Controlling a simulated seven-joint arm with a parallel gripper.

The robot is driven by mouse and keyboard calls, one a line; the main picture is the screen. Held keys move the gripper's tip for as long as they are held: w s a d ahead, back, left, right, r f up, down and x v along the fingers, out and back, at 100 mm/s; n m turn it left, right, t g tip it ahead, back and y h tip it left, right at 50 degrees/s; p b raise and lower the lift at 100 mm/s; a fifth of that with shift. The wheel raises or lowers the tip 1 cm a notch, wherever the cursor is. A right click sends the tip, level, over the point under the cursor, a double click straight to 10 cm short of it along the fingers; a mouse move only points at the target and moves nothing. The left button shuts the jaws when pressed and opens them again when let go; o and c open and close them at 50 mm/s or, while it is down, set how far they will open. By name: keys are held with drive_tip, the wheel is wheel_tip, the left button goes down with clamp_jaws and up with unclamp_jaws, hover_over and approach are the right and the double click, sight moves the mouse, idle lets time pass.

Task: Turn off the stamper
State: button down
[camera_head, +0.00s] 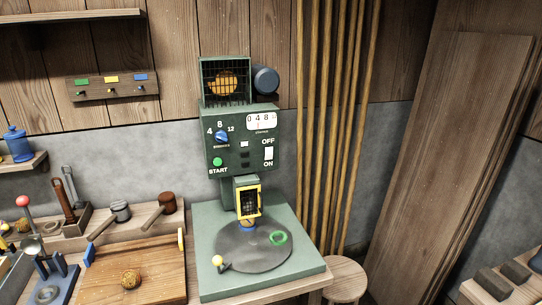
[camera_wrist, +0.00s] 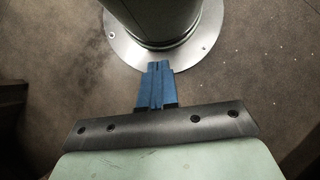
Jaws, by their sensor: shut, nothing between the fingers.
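The stamper (camera_head: 241,130) is a green machine on the bench, with a caged orange lamp or fan on top. Its front panel has a blue dial (camera_head: 221,137) marked 4, 8 and 12, a green START button (camera_head: 217,162) and a counter window. A white rocker switch (camera_head: 268,153) sits at the panel's right, with OFF above it and ON below; I cannot tell which way it is pressed. My gripper (camera_wrist: 158,70) shows only in the wrist view, its blue fingers together and empty, above the floor near a round metal base. It is away from the stamper.
A round dark plate (camera_head: 252,252) with a yellow-knobbed lever and a green ring lies at the stamper's foot. A wooden tray (camera_head: 150,280) and hand tools are on the left. A round stool (camera_head: 345,275) stands at the right, and tall poles (camera_head: 335,110) lean behind.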

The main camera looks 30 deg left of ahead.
sight(270, 150)
drive_tip(key=w+a+r+n+t, duration=0.2)
drive_tip(key=w+a+r+t, duration=0.1)
drive_tip(key=w+a+r, duration=0.65)
drive_tip(key=w+a+r+n+t+h, duration=0.1)
drive_tip(key=w+a+r+n+t, duration=0.15)
drive_tip(key=w+a+r, duration=0.65)
drive_tip(key=w+a+r+n+t, duration=0.2)
drive_tip(key=w+a+r+t, duration=0.25)
drive_tip(key=w, duration=0.95)
drive_tip(key=w+a+r+n+t+y, duration=0.3)
drive_tip(key=w+a+r, duration=0.35)
drive_tip(key=r, duration=0.55)
drive_tip(key=w+a+r+n+t, duration=0.2)
drive_tip(key=w+a+r+t, duration=0.4)
drive_tip(key=r, duration=0.6)
drive_tip(key=w+a+r+n+t+y, duration=0.25)
drive_tip(key=w+a+r, duration=0.4)
drive_tip(key=r, duration=0.55)
drive_tip(key=s+a+r+n+y, duration=0.3)
drive_tip(key=a+r+n+y, duration=0.2)
drive_tip(key=a+n+y, duration=0.4)
drive_tip(key=n+g, duration=0.1)
drive_tip(key=n, duration=0.2)
drive_tip(key=shift+s+a+r+n, duration=0.25)
drive_tip(key=shift+a+r+n, duration=0.05)
drive_tip(key=shift+a, duration=0.1)
drive_tip(key=shift+w+a+y, duration=0.1)
drive_tip(key=shift+y, duration=0.15)
